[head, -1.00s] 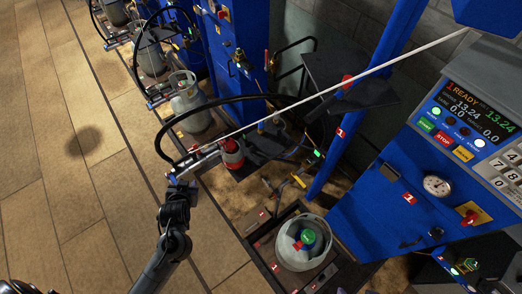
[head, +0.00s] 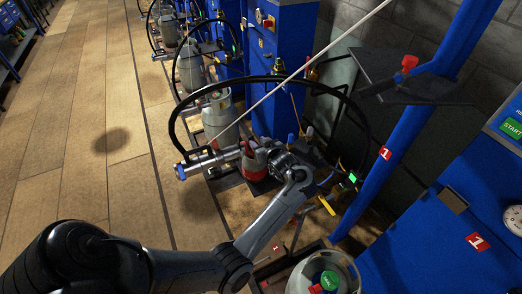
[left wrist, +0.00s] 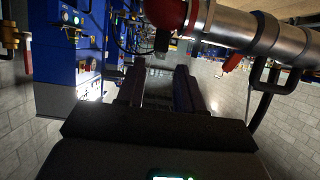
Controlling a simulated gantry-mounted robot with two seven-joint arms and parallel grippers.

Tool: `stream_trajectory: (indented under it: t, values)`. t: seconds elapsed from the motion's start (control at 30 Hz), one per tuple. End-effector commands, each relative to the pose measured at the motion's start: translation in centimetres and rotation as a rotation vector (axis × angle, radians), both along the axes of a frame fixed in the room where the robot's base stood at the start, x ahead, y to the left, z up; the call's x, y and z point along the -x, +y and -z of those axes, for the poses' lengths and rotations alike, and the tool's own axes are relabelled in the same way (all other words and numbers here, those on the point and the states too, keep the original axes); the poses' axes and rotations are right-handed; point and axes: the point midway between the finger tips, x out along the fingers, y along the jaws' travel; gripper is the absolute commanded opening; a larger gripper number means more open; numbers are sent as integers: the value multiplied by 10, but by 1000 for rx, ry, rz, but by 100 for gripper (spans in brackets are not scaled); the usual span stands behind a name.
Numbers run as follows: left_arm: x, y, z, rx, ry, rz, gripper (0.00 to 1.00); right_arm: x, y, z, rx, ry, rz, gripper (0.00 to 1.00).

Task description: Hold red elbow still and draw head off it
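The red elbow (head: 254,161) sits at the right end of the silver filling head (head: 212,158), in the middle of the head view. The head lies nearly level and has a blue end at its left. My left gripper (head: 276,153) is just right of the elbow, its fingers small and partly hidden in the head view. In the left wrist view, the two dark fingers (left wrist: 159,88) are apart with nothing between them. There the red elbow (left wrist: 166,12) and silver head (left wrist: 238,33) show above and beyond the fingers. My right gripper is out of view.
A black hose (head: 270,80) arcs over the head and elbow. A pale rod (head: 310,62) slants across the view. A grey gas cylinder (head: 218,112) stands behind, and another (head: 325,275) is at the bottom. A blue post (head: 405,125) rises to the right. The floor at left is clear.

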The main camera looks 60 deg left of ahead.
Motion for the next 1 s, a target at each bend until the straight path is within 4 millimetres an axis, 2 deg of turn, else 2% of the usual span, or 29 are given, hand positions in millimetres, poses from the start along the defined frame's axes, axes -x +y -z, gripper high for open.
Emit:
stream_trajectory:
  t: [0.6,0.8,1.0]
  values:
    - [-10,78,33,-1,3,-1,36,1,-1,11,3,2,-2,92]
    - [-12,89,38,0,3,0,36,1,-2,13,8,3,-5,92]
    - [-13,91,38,0,1,0,36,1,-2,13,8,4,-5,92]
